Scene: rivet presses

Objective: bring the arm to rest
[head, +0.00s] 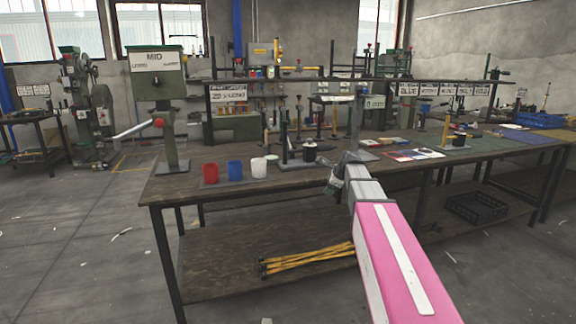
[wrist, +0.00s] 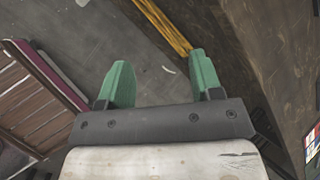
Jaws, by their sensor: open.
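My arm, pink and grey, reaches from the lower right of the head view toward the workbench (head: 200,213). My gripper (head: 338,178) is at its far end, near the bench's front edge, small and partly hidden by the wrist. In the wrist view my gripper (wrist: 158,80) shows two green fingers set wide apart, with nothing between them. Grey floor (wrist: 152,50) shows beyond the fingers.
Red (head: 210,172), blue (head: 234,169) and white (head: 258,167) cups stand on the bench, left of my gripper. A green press marked MID (head: 157,75) stands at its left end. Yellow bars (head: 308,260) lie on the lower shelf. Floor at left is mostly clear.

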